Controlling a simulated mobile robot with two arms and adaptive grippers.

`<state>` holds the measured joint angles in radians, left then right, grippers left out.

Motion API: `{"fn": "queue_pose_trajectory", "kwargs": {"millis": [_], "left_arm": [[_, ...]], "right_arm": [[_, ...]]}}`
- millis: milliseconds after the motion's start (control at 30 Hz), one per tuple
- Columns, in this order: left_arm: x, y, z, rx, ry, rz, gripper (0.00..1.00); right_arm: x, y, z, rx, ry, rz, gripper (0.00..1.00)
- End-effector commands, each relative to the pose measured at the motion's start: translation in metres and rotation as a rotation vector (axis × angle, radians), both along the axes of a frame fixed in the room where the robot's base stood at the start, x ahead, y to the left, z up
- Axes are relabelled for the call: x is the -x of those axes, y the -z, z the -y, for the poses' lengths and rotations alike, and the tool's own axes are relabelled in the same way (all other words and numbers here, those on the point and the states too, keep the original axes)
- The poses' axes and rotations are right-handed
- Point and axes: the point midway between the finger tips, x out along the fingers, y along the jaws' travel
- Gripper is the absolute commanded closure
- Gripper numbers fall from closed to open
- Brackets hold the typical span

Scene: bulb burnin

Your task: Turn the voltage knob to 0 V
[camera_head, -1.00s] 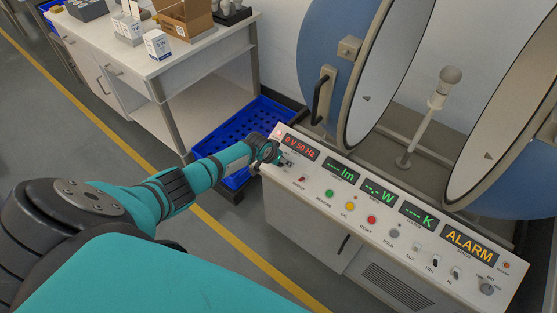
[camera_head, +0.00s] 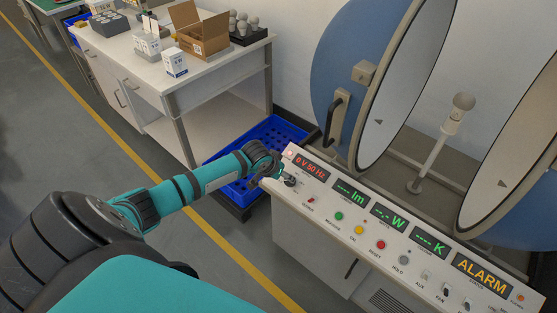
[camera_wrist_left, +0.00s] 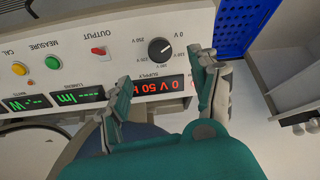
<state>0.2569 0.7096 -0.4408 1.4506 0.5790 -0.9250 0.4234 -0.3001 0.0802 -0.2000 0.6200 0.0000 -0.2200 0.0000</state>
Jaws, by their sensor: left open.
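The voltage knob (camera_wrist_left: 160,50) is a round black dial with a white pointer line, on the white control panel (camera_head: 330,212). In the left wrist view it stands clear between and beyond my left gripper's (camera_wrist_left: 160,95) two spread fingers. The knob also shows in the head view (camera_head: 290,181), partly hidden by the gripper. The red supply display (camera_head: 309,165) reads "0 V 50 Hz". My left gripper (camera_head: 280,178) is open and empty at the panel's left end, close to the knob. My right gripper is not in view.
Beside the knob is a red output switch (camera_wrist_left: 99,50), then green (camera_head: 339,216) and yellow (camera_head: 358,230) buttons. The status display (camera_head: 482,275) reads "ALARM". A blue crate (camera_head: 225,190) stands left of the console. A lamp (camera_head: 463,103) stands inside the open sphere.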

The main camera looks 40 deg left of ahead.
Motion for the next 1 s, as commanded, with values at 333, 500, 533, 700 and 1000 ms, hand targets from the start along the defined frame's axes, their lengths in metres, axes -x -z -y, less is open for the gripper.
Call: {"fn": "queue_pose_trajectory", "kwargs": {"millis": [333, 500, 533, 700, 1000], "left_arm": [[0.012, -0.02, 0.0, -0.001, 0.0, -0.001, 0.37], [0.012, -0.02, 0.0, 0.0, 0.0, -0.001, 0.37], [0.012, -0.02, 0.0, 0.0, 0.0, 0.0, 0.37], [0.012, -0.02, 0.0, 0.0, 0.0, 0.0, 0.37], [0.028, 0.028, -0.001, -0.009, -0.008, -0.026, 0.37]], "right_arm": [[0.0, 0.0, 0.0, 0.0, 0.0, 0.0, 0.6], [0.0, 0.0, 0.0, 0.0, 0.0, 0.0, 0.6], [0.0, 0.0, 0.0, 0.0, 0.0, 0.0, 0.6], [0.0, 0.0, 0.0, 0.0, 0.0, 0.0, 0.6], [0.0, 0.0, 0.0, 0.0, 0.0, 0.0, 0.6]]}}
